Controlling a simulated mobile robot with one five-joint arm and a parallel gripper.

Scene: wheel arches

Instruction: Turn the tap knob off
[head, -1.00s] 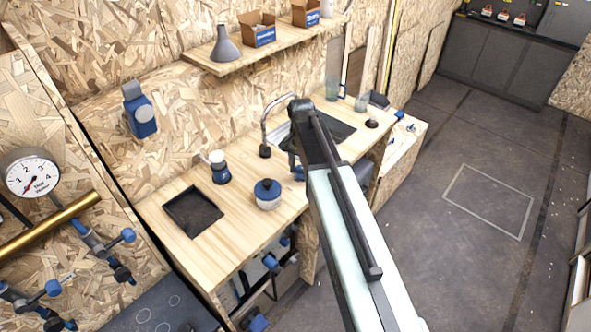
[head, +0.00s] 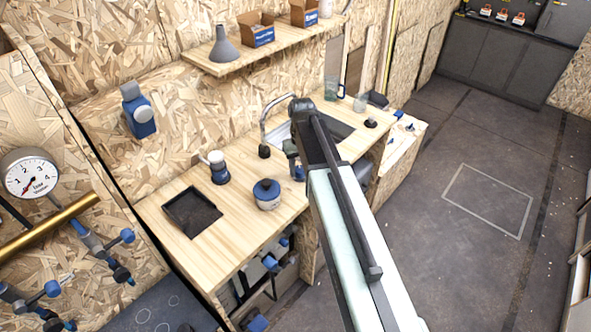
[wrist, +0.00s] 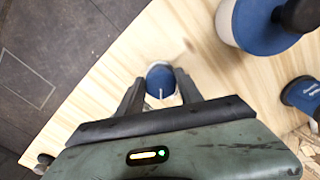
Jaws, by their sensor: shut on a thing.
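The tap knob (wrist: 160,78), a round blue cap with a thin white line on top, sits between the fingertips of my gripper (wrist: 160,92) in the wrist view. The fingers are shut on its two sides. In the head view my gripper (head: 294,162) points down at the front edge of the wooden counter, just right of the curved metal tap (head: 264,128). Only a small blue part of the knob (head: 299,174) shows there; the arm and gripper hide the rest. Whether water runs from the tap cannot be told.
A dark square tray or recess (head: 192,212) is farther left on the counter (head: 230,232). A shelf (head: 265,50) hangs above. The floor at right is clear.

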